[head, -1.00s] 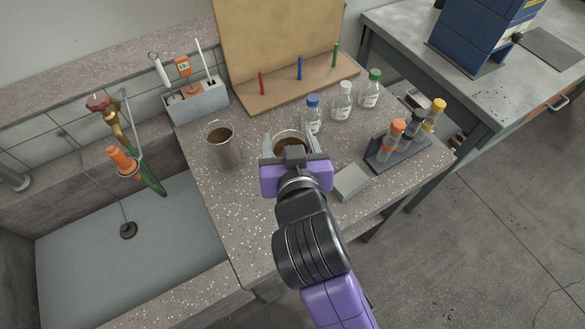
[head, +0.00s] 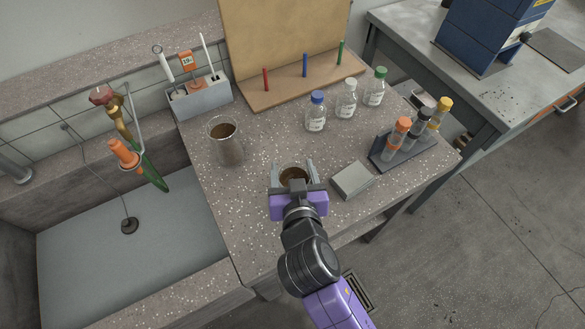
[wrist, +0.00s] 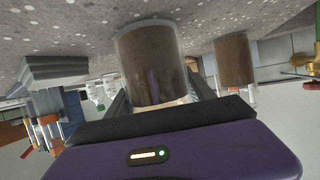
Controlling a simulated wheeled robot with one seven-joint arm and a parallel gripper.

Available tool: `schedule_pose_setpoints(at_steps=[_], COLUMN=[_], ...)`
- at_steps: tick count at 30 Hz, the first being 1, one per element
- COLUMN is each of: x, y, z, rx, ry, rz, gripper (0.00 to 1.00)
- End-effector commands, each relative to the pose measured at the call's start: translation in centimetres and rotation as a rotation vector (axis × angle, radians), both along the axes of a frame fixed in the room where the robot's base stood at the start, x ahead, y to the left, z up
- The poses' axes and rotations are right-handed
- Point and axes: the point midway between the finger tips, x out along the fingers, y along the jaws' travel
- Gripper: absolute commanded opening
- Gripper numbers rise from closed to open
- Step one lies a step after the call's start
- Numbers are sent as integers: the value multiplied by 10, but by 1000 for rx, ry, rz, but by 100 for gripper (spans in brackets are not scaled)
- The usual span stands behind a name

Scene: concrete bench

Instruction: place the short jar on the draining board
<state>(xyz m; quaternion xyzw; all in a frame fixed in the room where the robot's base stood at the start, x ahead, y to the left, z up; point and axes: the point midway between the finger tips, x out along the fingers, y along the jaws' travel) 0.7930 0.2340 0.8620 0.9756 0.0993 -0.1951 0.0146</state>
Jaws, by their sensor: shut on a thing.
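The short jar (head: 294,175), clear with brown contents, is between the fingers of my gripper (head: 293,178) near the bench's front edge. It fills the middle of the wrist view (wrist: 150,68), where the scene appears upside down. My gripper is shut on it, one finger on each side. The jar looks upright; I cannot tell whether its base touches the bench. The draining board (head: 285,92), a tan wooden base with red, blue and green pegs and an upright back panel, stands at the bench's back.
A taller jar with brown contents (head: 227,145) stands to the left. A grey block (head: 352,181) lies close right of my gripper. Several capped bottles (head: 346,99) and a vial rack (head: 400,150) stand farther right. The sink (head: 125,255) is at left.

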Motion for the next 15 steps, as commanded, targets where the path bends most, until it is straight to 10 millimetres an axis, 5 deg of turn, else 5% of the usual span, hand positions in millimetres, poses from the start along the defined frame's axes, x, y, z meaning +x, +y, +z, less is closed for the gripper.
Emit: schedule_pose_setpoints(at_steps=[6,7,10,15], x=[0,0,0,0], y=[0,0,0,0], z=[-3,-2,-2,-2], rx=[0,0,0,0], ry=[0,0,0,1], rz=[0,1,1,0], gripper=[15,68,84,84])
